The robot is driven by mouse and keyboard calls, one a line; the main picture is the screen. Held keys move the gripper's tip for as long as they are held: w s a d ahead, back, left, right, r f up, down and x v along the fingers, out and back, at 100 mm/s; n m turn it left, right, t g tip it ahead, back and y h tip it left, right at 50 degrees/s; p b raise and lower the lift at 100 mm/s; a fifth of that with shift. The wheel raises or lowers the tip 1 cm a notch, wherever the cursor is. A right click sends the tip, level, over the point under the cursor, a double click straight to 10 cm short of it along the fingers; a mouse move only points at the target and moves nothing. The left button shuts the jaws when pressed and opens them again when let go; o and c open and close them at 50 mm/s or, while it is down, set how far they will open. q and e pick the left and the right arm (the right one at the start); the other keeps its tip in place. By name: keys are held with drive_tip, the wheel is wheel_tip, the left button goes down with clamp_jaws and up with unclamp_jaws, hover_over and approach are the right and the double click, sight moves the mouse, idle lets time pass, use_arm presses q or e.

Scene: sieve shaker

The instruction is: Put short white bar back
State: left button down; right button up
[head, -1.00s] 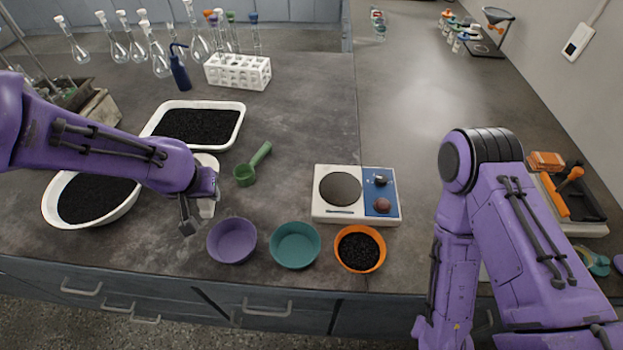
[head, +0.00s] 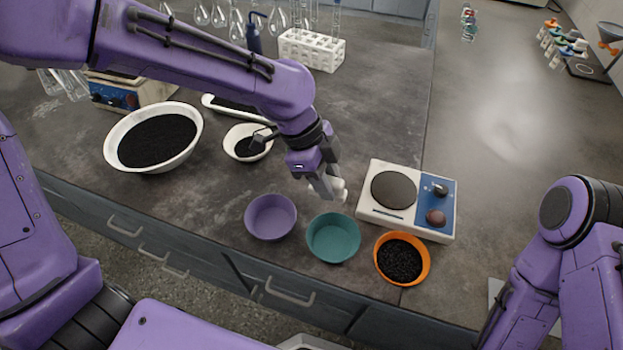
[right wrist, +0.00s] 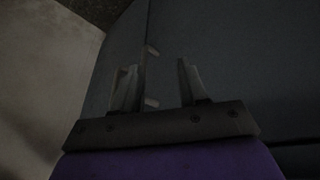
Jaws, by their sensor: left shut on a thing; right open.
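My left gripper (head: 327,187) is shut on a small white piece (head: 340,190), which shows at its fingertips in the head view. It is probably the short white bar, but the fingers hide most of it and its length cannot be told. The gripper points down above the teal bowl (head: 333,238), left of the white and blue hotplate (head: 390,190). My right gripper (right wrist: 155,87) is open with nothing between its fingers in the right wrist view, facing a dark panel.
A purple bowl (head: 270,218) and an orange bowl (head: 402,259) of black grains flank the teal bowl near the front edge. A large white bowl (head: 112,150) and a small white bowl (head: 233,149) stand left. A tube rack (head: 312,50) stands behind.

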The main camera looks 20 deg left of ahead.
use_arm(q)
drive_tip(key=w+a+f, duration=0.2)
drive_tip(key=w+f, duration=0.1)
drive_tip(key=w+a+f+p, duration=0.1)
drive_tip(key=w+a+f, duration=0.1)
drive_tip(key=w+f, duration=0.1)
drive_tip(key=w+a+f, duration=0.2)
drive_tip(key=w+f, duration=0.1)
drive_tip(key=shift+w+a+f+p, duration=0.1)
drive_tip(key=shift+w+a+p, duration=0.15)
drive_tip(key=shift+w+p, duration=0.15)
wheel_tip(320, 180, down, 2)
drive_tip(key=shift+s+f+p, duration=0.1)
drive_tip(key=shift+f+p, duration=0.15)
drive_tip(key=shift+p, duration=0.2)
drive_tip(key=shift+f, duration=0.15)
drive_tip(key=shift+f, duration=0.1)
